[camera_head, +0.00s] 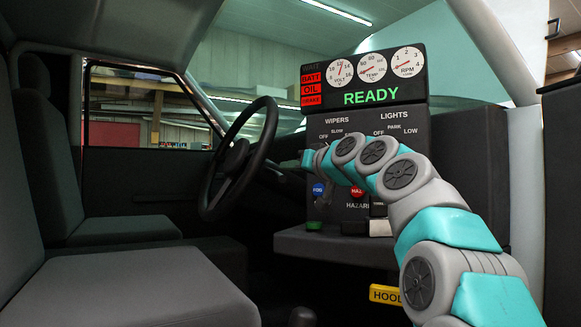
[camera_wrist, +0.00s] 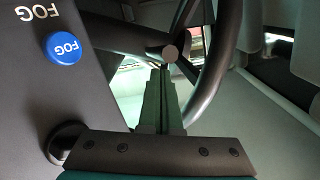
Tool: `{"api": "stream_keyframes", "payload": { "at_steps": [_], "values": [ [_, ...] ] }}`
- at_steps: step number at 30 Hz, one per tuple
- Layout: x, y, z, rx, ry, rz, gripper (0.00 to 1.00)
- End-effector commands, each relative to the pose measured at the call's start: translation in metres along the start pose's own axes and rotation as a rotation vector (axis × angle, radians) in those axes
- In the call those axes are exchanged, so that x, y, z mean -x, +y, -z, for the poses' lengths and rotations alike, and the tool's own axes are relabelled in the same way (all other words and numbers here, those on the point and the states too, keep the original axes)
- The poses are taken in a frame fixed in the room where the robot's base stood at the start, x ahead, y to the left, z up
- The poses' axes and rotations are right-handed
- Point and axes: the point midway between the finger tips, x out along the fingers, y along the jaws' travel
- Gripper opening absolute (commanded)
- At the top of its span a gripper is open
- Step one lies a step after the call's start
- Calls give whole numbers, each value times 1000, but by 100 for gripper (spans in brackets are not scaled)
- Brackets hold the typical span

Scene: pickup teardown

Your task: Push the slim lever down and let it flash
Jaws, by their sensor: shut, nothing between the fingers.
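My gripper (camera_wrist: 163,72) is shut and empty. In the wrist view its fingers point up the picture, and their tips appear just below a round grey end (camera_wrist: 170,52). This looks like the tip of a slim lever seen nearly end-on by the steering column; I cannot tell whether the fingers touch it. In the head view my gripper (camera_head: 307,160) is between the dash panel and the steering wheel (camera_head: 262,138). The lever cannot be made out there. The display (camera_head: 371,97) reads READY in green, and no flashing signal shows.
The wheel rim (camera_wrist: 222,55) curves close on the right of the wrist view. A blue FOG button (camera_wrist: 63,48) and a dark knob (camera_wrist: 67,143) lie left on the panel. The head view shows a red hazard button (camera_head: 357,191), a yellow HOOD handle (camera_head: 385,294) and the seat (camera_head: 120,285).

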Motion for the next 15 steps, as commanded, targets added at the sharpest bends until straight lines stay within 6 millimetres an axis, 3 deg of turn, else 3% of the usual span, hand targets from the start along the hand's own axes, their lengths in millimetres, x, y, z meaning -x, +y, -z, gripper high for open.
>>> {"api": "stream_keyframes", "payload": {
  "at_steps": [15],
  "values": [
    [-4,7,-29,6,92,24,0]
  ]
}}
